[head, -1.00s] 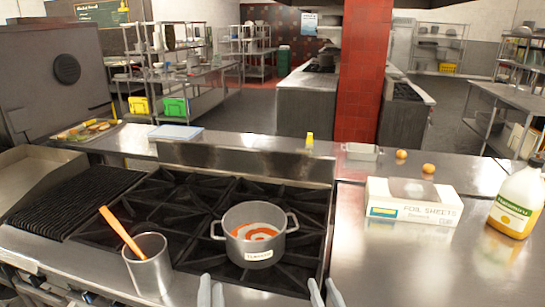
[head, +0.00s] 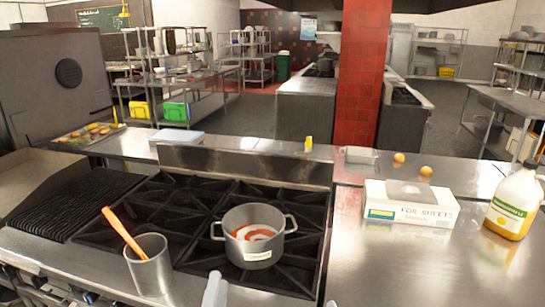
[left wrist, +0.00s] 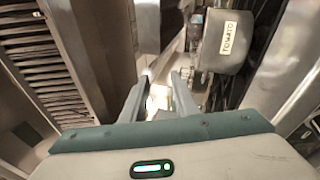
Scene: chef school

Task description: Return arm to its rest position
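My left gripper (head: 215,289) shows at the bottom edge of the head view, in front of the stove and the pot (head: 255,258). In the left wrist view its two fingers (left wrist: 158,85) stand apart with nothing held between them. Only a small tip of my right gripper (head: 331,303) shows at the bottom edge of the head view, so its opening is hidden. The grey pot holds red-orange sauce with a pale swirl and stands on the burner grate. Its labelled side also shows in the left wrist view (left wrist: 222,55), beyond the fingers to the upper right.
A metal canister (head: 149,268) with an orange-handled utensil stands at the stove's front left. The counter in front of the box is clear.

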